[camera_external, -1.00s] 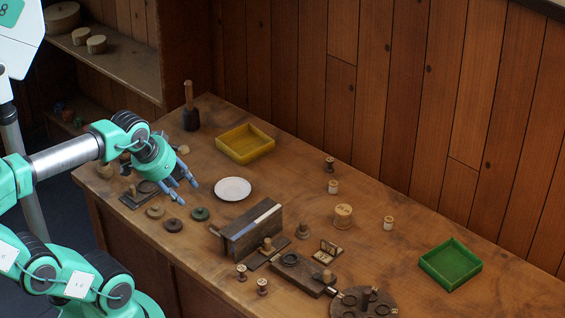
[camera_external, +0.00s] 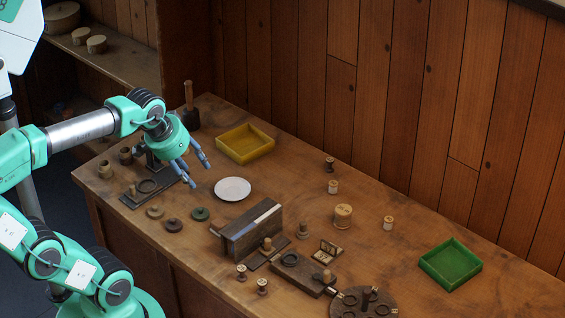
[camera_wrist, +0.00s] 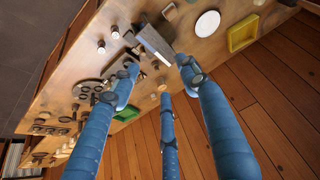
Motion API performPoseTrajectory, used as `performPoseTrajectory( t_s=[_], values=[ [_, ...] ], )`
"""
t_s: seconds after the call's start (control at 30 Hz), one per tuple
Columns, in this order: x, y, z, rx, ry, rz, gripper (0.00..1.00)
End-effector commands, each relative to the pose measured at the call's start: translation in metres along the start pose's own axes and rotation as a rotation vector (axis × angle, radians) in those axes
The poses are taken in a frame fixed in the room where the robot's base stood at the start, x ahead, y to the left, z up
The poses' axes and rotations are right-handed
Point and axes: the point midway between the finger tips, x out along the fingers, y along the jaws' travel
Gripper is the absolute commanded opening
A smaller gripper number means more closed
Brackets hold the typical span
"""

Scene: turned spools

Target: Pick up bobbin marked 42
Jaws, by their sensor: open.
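Several small bobbins stand upright on the wooden table. Two pale-ended ones (camera_external: 242,272) (camera_external: 262,287) are at the front edge, a dark one (camera_external: 330,165) and a pale-topped one (camera_external: 333,187) near the wall, and another pale one (camera_external: 388,223) to their right. A larger spool (camera_external: 343,215) stands between them. I cannot read a 42 on any of them. My gripper (camera_external: 199,174) is open and empty, above the table left of the white plate. Its blue fingers (camera_wrist: 160,78) are spread in the wrist view, with no bobbin between them.
A yellow tray (camera_external: 245,144) lies behind the white plate (camera_external: 233,189). A dark wooden block (camera_external: 250,232) stands mid-table. A green tray (camera_external: 450,265) is at the right, and a round dark holder (camera_external: 362,303) at the front. Bare table lies between the spools and green tray.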

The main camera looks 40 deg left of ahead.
Motion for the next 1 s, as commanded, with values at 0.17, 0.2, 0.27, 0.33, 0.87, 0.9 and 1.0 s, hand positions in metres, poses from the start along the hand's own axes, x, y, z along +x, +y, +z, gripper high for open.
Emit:
performPoseTrajectory(
  t_s=[0.17,0.2,0.27,0.33,0.87,0.9,1.0],
  values=[
    [-0.003,0.001,-0.047,-0.033,-0.026,-0.006,0.45],
    [-0.003,0.001,-0.057,-0.04,-0.031,-0.007,0.45],
    [-0.002,0.002,-0.072,-0.052,-0.039,-0.009,0.45],
    [0.0,0.002,-0.089,-0.065,-0.048,-0.011,0.45],
    [0.037,0.006,-0.215,-0.167,-0.113,-0.033,0.45],
    [0.042,0.006,-0.223,-0.174,-0.118,-0.035,0.45],
    [0.053,0.006,-0.245,-0.193,-0.13,-0.04,0.45]
  ],
)
